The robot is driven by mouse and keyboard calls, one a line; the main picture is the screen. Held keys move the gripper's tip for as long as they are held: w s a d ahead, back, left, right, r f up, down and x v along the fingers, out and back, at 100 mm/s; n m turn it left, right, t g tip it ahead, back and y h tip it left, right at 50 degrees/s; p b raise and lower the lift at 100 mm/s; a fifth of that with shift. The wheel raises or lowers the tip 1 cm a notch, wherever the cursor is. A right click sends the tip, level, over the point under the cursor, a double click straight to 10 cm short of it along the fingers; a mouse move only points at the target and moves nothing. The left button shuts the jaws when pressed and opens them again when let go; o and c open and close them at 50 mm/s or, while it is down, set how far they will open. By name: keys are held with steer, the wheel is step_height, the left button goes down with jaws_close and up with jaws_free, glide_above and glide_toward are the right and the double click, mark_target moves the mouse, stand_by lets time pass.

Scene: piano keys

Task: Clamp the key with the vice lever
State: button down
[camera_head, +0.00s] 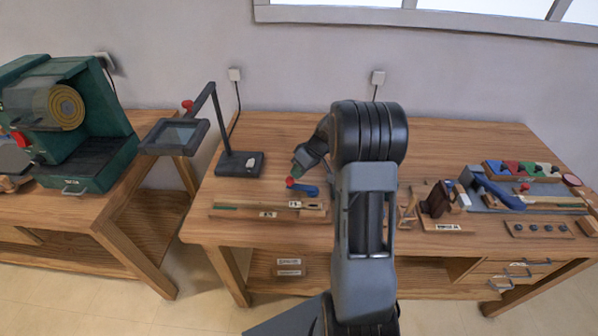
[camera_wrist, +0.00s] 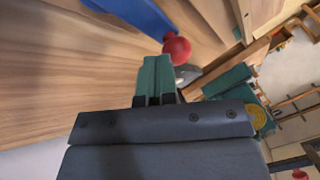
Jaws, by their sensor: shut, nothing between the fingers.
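The vice lever, a blue bar (camera_head: 308,190) with a red ball knob (camera_head: 290,182), lies on the middle bench near a long wooden holder (camera_head: 232,214). In the wrist view the red ball (camera_wrist: 177,50) is just beyond my fingertips, with part of the blue bar (camera_wrist: 138,14) at the top. My gripper (camera_head: 298,168) points down beside the red ball; its green fingers (camera_wrist: 156,72) are together and empty. Whether they touch the ball I cannot tell. A pale strip, possibly the key (camera_head: 305,205), lies along the holder; its far details are too small to tell.
A dark magnifier stand (camera_head: 240,163) is at the back left of the bench. A wooden block fixture (camera_head: 437,200) and a blue tool (camera_head: 490,188) are to the right, past my arm. A green machine (camera_head: 85,130) stands on the left bench. Bare bench top lies behind the lever.

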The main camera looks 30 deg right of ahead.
steer(key=shift+s+a+f+n+b, duration=0.15)
steer(key=shift+a+f+n+b, duration=0.15)
steer(key=shift+f+b, duration=0.1)
steer(key=shift+s+a+r+g, duration=0.1)
steer(key=shift+s+a+g, duration=0.05)
steer(key=shift+g, duration=0.15)
